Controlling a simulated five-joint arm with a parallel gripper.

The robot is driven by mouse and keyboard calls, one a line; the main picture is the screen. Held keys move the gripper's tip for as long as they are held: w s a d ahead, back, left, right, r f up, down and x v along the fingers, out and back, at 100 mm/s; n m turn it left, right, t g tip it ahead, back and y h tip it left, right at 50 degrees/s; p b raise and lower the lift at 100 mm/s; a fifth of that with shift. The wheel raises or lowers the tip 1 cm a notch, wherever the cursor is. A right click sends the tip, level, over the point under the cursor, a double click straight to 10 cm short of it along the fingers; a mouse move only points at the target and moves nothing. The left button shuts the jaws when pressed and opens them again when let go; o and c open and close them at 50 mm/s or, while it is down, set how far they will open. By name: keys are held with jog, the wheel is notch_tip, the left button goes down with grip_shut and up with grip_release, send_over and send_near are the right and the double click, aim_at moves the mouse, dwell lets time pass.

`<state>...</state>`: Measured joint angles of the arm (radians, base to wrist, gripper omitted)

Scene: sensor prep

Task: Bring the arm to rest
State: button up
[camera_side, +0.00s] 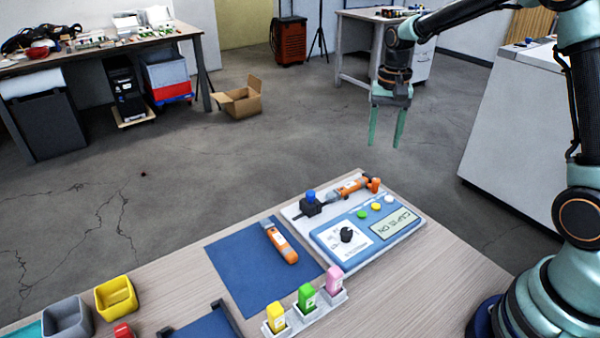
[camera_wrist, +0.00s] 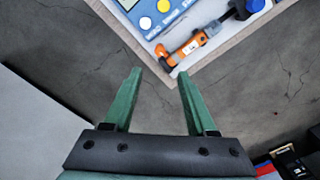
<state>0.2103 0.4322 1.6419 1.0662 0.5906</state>
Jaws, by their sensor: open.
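My gripper (camera_side: 386,127) is open and empty, its two green fingers pointing down. It hangs in the air beyond the far edge of the table, with bare floor behind it in the side view. My arm reaches in from the upper right in the side view.
The wooden table (camera_side: 450,270) holds a blue control panel (camera_side: 330,237) with an orange tool (camera_side: 350,188) behind it, a blue mat (camera_side: 240,270) with an orange tool (camera_side: 280,242), and coloured bottles in a rack (camera_side: 330,302). A yellow bin (camera_side: 116,298) stands left.

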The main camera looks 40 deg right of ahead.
jog(key=shift+r, duration=0.6)
jog(key=s+a+r+n+t, duration=0.2)
jog(key=s+a+r+n, duration=0.2)
jog(key=s, duration=0.3)
jog(key=s+a+r+n+t, duration=0.3)
jog(key=s+a+r+n, duration=0.1)
jog(key=s, duration=0.4)
jog(key=shift+a+r+n+t, duration=0.3)
jog(key=shift+a+r+n, duration=0.1)
jog(key=shift+a+n, duration=0.25)
